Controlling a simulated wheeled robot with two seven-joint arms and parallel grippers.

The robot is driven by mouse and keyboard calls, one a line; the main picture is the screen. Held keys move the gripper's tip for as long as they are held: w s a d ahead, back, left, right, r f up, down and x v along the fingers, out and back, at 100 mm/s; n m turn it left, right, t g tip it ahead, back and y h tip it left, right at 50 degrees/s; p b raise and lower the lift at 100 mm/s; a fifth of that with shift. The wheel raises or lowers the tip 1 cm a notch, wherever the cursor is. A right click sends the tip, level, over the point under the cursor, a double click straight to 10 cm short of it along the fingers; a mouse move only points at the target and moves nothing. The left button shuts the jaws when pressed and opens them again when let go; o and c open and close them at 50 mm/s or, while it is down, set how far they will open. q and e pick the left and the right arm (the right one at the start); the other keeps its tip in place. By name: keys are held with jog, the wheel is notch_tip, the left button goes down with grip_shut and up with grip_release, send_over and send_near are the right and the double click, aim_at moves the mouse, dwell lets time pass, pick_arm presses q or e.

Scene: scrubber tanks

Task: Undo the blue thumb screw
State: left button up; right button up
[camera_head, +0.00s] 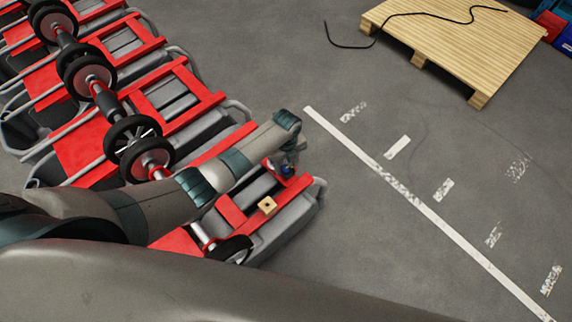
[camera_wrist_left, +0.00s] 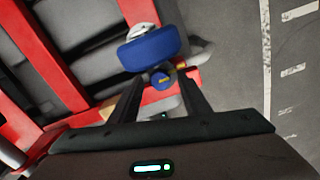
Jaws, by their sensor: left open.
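The blue thumb screw (camera_head: 287,169) sits on the red frame near the outer end of the nearest scrubber tank (camera_head: 296,222). In the left wrist view a wide, rounded blue head (camera_wrist_left: 150,50) shows just beyond the fingertips, with a smaller blue round part (camera_wrist_left: 161,79) below it. My left gripper (camera_head: 290,155) is above the screw, pointing down at it. In the wrist view the left gripper (camera_wrist_left: 163,72) is open, its two fingers apart on either side of the smaller blue part. I cannot tell whether a finger touches it. My right gripper is not in view.
A small tan block (camera_head: 267,206) with a dark hole sits on the same tank's frame. More red-framed tanks with black wheels (camera_head: 87,75) stand in a row at upper left. A wooden pallet (camera_head: 440,40) with a black cable lies at upper right. Floor right of the tank is clear.

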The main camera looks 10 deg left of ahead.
pick_arm(q)
jog(key=shift+c, duration=0.3)
jog(key=c, duration=1)
jog(key=shift+n, duration=0.4)
jog(key=n+p, duration=0.2)
jog(key=n, duration=0.2)
jog(key=shift+r, duration=0.1)
jog(key=n+p, duration=0.1)
jog(key=n, duration=0.2)
jog(key=shift+n+p, duration=0.3)
jog(key=shift+n, duration=0.1)
jog(key=shift+n+p, duration=0.3)
jog(key=shift+n, duration=0.9)
